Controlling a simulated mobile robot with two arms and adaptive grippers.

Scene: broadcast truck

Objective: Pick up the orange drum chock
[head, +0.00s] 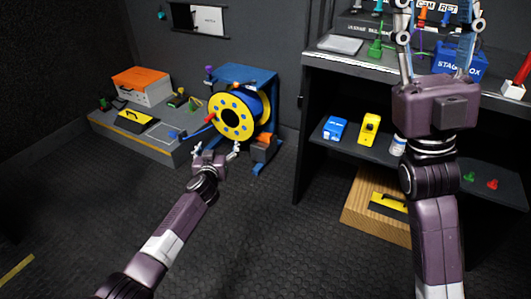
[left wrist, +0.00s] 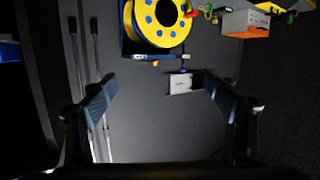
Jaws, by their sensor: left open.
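A small orange piece, which looks like the drum chock (head: 264,141), is at the lower right of the yellow-faced cable drum (head: 234,116), by the blue drum stand (head: 252,76). My right gripper (head: 440,22) is open before the shelf unit.
A low grey platform (head: 150,148) at left carries an orange-topped box (head: 141,86) and small items. A dark shelf unit (head: 350,70) at right holds blue and yellow objects, with a wooden crate (head: 360,205) below. The textured floor in front is clear.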

